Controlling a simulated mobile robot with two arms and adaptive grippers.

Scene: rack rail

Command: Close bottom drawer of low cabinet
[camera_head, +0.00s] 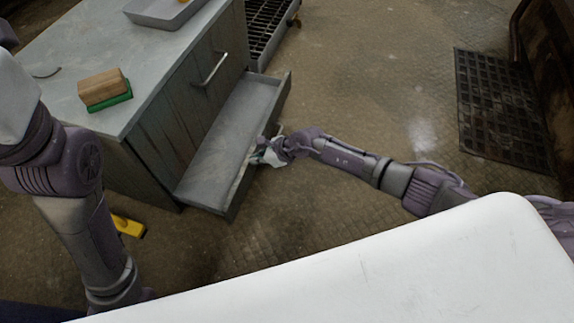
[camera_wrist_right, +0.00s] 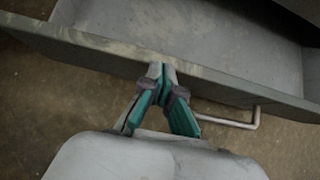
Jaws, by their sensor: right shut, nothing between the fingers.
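The low cabinet (camera_head: 172,122) has a pale top and dark wooden fronts. Its bottom drawer (camera_head: 215,150) is pulled well out and looks empty; the upper drawer is flush. My right gripper (camera_head: 262,153) is at the open drawer's front panel. In the right wrist view, my right gripper (camera_wrist_right: 162,70) is shut and empty, its fingertips at the front panel (camera_wrist_right: 100,52) of the drawer; I cannot tell if they touch. The drawer's bar handle (camera_wrist_right: 235,122) is beside the fingers, to the right. My left arm is at the left; its gripper is out of view.
A sponge-like tan block on a green base (camera_head: 104,90) and a grey tray (camera_head: 163,12) are on the cabinet top. A yellow object (camera_head: 128,226) lies on the floor by the cabinet. A dark grate mat (camera_head: 497,105) lies at right. The floor before the drawer is clear.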

